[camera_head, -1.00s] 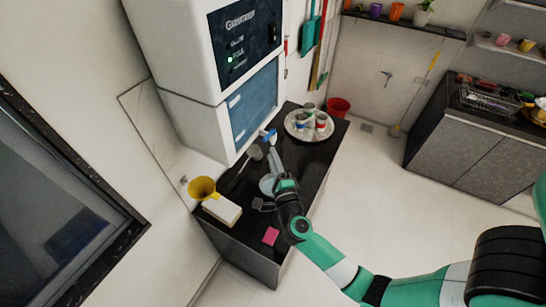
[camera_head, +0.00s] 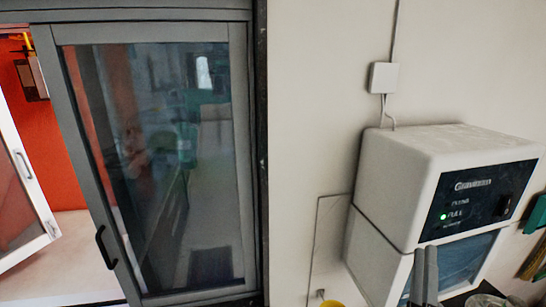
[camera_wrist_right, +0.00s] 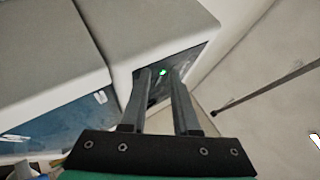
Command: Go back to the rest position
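My right gripper (camera_head: 425,252) shows at the bottom right of the head view, its two grey fingers pointing up in front of the white water purifier (camera_head: 400,195). In the right wrist view the gripper (camera_wrist_right: 159,88) has its fingers apart with nothing between them. The purifier's green light (camera_wrist_right: 163,72) shows beyond the fingertips. I cannot tell whether the fingers touch the purifier. My left gripper is in neither view.
A grey-framed glass sliding door (camera_head: 160,165) fills the left of the head view, with a red wall (camera_head: 42,140) beyond. A yellow funnel (camera_head: 331,303) barely shows at the bottom edge. A white wall box with cables (camera_head: 383,77) hangs above the purifier. The dark counter is mostly out of view.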

